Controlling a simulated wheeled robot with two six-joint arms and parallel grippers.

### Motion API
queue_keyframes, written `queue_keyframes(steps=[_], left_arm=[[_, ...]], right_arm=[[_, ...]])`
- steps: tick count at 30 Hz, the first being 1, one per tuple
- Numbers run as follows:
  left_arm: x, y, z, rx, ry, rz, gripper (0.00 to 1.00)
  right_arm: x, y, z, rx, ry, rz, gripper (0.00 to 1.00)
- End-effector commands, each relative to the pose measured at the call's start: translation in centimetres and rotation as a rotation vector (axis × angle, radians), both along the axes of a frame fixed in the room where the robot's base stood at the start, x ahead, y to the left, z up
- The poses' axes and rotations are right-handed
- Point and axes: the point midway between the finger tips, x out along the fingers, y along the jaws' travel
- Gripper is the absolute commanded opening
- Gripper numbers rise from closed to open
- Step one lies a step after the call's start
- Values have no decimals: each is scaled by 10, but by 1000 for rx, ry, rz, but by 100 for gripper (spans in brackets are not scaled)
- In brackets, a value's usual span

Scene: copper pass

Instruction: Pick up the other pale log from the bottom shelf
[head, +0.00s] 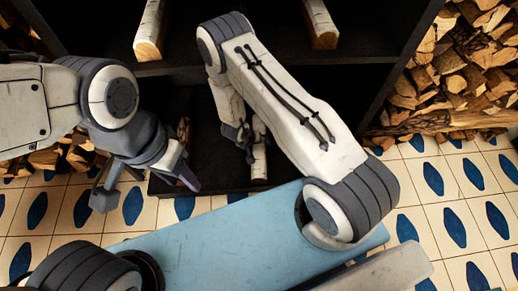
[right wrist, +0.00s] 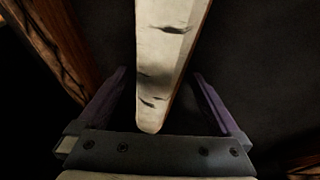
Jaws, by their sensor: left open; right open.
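A pale log (head: 259,163) with dark bark marks lies on the bottom shelf (head: 223,172) of the black shelf unit, its near end showing below my right gripper (head: 250,140). In the right wrist view the pale log (right wrist: 163,65) runs lengthwise between the two fingers of my open right gripper (right wrist: 158,78), with visible gaps on both sides. My left gripper (head: 146,188) is open and empty, in front of the shelf at the left. My right forearm hides much of the bottom shelf.
Two pale logs (head: 150,30) (head: 320,25) lie on the shelf above. A brown wooden piece (right wrist: 58,45) stands close left of the right gripper. Firewood (head: 465,65) is stacked at the right. My blue base top lies in front over the tiled floor (head: 450,185).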

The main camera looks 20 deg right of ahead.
Motion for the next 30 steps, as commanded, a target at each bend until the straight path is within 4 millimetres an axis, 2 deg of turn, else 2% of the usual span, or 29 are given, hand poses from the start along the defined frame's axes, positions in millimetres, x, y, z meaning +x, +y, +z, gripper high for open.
queue_keyframes(steps=[25,26,30], left_arm=[[0,0,4,0,0,0,46],[0,0,4,0,0,0,46],[0,0,4,0,0,0,46]], right_arm=[[0,0,-4,0,0,1,100],[0,0,-4,0,0,1,92],[0,0,-4,1,0,1,39]])
